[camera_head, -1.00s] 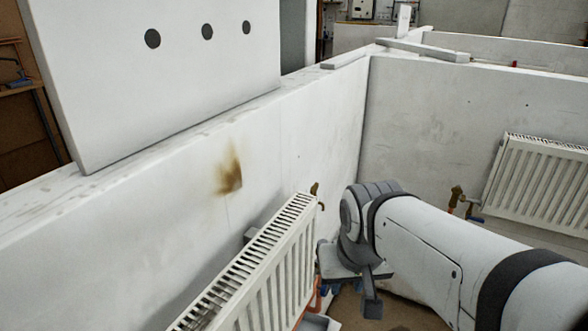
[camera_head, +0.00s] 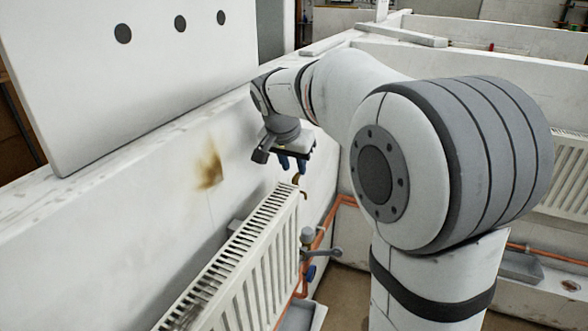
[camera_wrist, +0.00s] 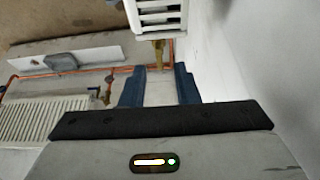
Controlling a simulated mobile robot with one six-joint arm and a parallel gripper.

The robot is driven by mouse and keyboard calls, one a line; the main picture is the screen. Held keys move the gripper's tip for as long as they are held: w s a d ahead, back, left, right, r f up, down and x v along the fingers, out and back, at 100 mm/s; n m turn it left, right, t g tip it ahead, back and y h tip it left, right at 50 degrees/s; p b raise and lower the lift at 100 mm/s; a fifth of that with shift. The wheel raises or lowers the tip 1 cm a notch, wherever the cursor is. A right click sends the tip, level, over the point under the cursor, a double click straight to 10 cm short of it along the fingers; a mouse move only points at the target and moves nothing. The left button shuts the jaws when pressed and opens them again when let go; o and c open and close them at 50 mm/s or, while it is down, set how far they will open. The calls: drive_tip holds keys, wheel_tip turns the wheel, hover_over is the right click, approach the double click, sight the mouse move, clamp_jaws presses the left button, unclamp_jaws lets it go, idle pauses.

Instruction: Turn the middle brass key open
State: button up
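A small brass key (camera_head: 297,180) sits at the top far corner of the near white radiator (camera_head: 232,265). In the wrist view the brass key (camera_wrist: 158,50) shows just below the radiator's end (camera_wrist: 156,18). My gripper (camera_head: 292,164) is just above the key in the head view, its blue fingers pointing down. In the wrist view my gripper (camera_wrist: 160,72) has its two fingers apart with nothing between them. The key lies just beyond the fingertips, roughly in line with the gap. Contact does not show. The key's exact turn is too small to tell.
A white wall (camera_head: 120,225) runs close beside the radiator. A valve with a grey lever (camera_head: 318,250) and copper pipes (camera_head: 345,200) are below. Another radiator (camera_head: 568,175) stands right; the wrist view shows a radiator (camera_wrist: 45,118) at left. A panel with dark holes (camera_head: 150,75) leans above.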

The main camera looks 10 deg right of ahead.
sight(296, 174)
drive_tip(key=shift+x, duration=1.5)
drive_tip(key=shift+c, duration=0.3)
clamp_jaws()
